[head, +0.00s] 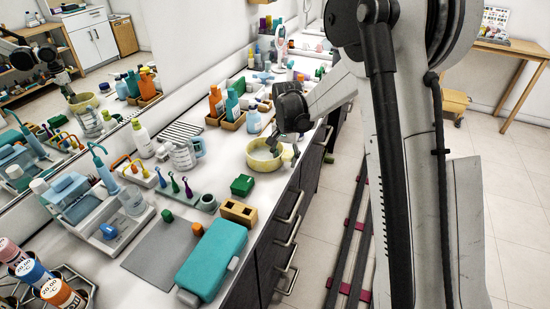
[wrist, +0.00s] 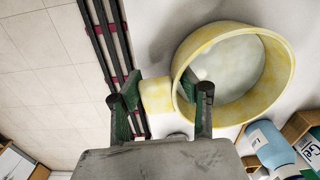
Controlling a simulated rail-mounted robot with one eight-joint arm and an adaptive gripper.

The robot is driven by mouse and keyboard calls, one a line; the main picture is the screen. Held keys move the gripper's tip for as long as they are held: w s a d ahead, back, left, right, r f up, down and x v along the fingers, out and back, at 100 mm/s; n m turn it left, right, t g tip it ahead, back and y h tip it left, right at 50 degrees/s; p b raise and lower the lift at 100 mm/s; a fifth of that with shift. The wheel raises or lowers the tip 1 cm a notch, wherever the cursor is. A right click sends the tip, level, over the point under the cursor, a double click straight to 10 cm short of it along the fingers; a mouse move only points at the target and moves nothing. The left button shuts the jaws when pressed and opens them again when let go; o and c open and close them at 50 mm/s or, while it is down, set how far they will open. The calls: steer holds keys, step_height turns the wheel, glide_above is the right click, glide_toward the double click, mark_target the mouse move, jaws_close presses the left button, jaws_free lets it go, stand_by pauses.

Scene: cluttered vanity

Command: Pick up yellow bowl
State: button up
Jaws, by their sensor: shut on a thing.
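The yellow bowl (head: 262,163) is at the right edge of the white counter in the head view, with its opening facing up. In the wrist view the yellow bowl (wrist: 283,75) fills the right side, with a pale inside and a short block-like handle on its left. My gripper (head: 284,147) reaches down over the bowl's right side. In the wrist view my gripper (wrist: 165,98) is shut across the handle and near wall, one finger outside the handle and the other at the rim's inner side. I cannot tell whether the bowl's base touches the counter.
A blue bottle (head: 253,121) and wooden boxes of bottles (head: 233,122) stand behind the bowl. A clear jug (head: 183,155) is to its left, a green box (head: 242,185) in front. The mirror lies along the left; open floor (head: 510,190) is at the right.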

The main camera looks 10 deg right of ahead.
steer(key=shift+r, duration=0.1)
steer(key=shift+r, duration=0.55)
jaws_close()
step_height(320, 180, up, 3)
steer(key=shift+f, duration=0.15)
steer(key=s+a+r, duration=0.5)
steer(key=a+r, duration=0.2)
steer(key=a, duration=0.3)
steer(key=shift+s, duration=0.3)
steer(key=shift+a, duration=0.1)
step_height(320, 180, up, 14)
steer(key=p, duration=0.7)
